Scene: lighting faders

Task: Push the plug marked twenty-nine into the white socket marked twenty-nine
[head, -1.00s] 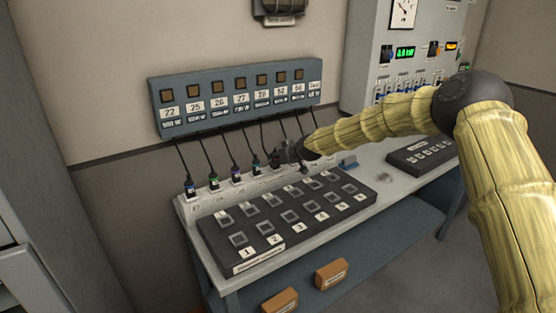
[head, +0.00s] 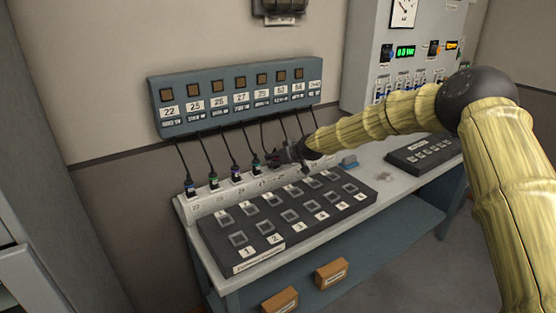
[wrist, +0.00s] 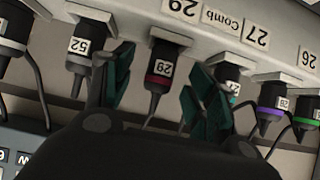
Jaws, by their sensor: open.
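The plug marked 29 (wrist: 167,72), dark with a red band, shows in the wrist view, where labels are upside down. Its upper end meets the white socket (wrist: 170,36) below the label 29 (wrist: 187,6). How deep it sits I cannot tell. My gripper (wrist: 160,88) is open, with one teal finger on each side of the plug and gaps visible between. In the head view my gripper (head: 280,157) is low over the back socket strip (head: 210,201); it hides the plug there.
Neighbouring plugs stand close by: one marked 52 (wrist: 80,50) left of my fingers, one with a teal band (wrist: 228,75) behind the right finger. Cables hang from the blue-grey panel (head: 235,107). A dark fader board (head: 285,225) lies in front of the strip.

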